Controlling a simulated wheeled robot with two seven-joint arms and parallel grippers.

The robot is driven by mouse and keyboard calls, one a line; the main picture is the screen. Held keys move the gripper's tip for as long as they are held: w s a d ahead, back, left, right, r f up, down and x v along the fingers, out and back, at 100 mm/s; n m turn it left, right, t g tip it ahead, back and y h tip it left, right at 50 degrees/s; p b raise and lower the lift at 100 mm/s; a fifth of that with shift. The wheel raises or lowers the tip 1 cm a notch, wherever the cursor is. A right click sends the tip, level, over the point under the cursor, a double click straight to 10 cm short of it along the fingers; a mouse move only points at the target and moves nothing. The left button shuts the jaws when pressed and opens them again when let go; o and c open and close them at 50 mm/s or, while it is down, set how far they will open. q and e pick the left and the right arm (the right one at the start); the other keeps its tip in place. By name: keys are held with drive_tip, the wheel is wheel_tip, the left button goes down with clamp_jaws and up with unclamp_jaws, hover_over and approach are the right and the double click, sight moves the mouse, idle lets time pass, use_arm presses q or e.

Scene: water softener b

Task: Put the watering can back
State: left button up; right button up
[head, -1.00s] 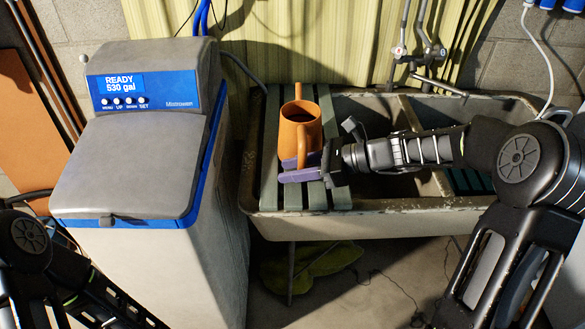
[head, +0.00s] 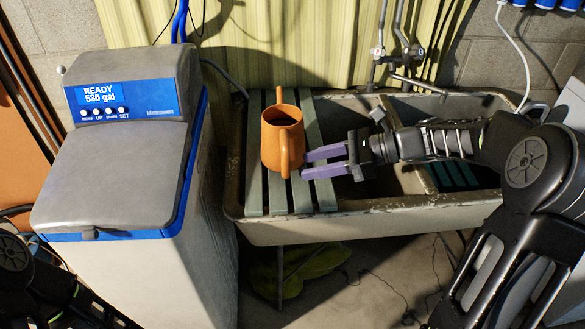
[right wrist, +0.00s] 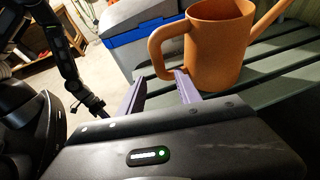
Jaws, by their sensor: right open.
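The orange watering can (head: 281,140) stands upright on the green slatted board (head: 304,196) across the left part of the sink. Its handle faces the front right and its spout points to the back. My right gripper (head: 304,164) is open and empty, just right of the handle, with its purple fingers pointing left toward it. In the right wrist view the can (right wrist: 215,45) stands beyond the fingers (right wrist: 160,88), and its handle is close to the right fingertip; I cannot tell if they touch. Of my left arm only dark links show at the lower left; its gripper is out of view.
The water softener (head: 120,150) with its blue display panel stands left of the sink. The sink (head: 360,225) has open basins right of the board, below my right arm. Taps (head: 390,55) rise at its back, before a yellow-green curtain (head: 300,45).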

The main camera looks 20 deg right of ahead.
drive_tip(key=shift+v, duration=1.35)
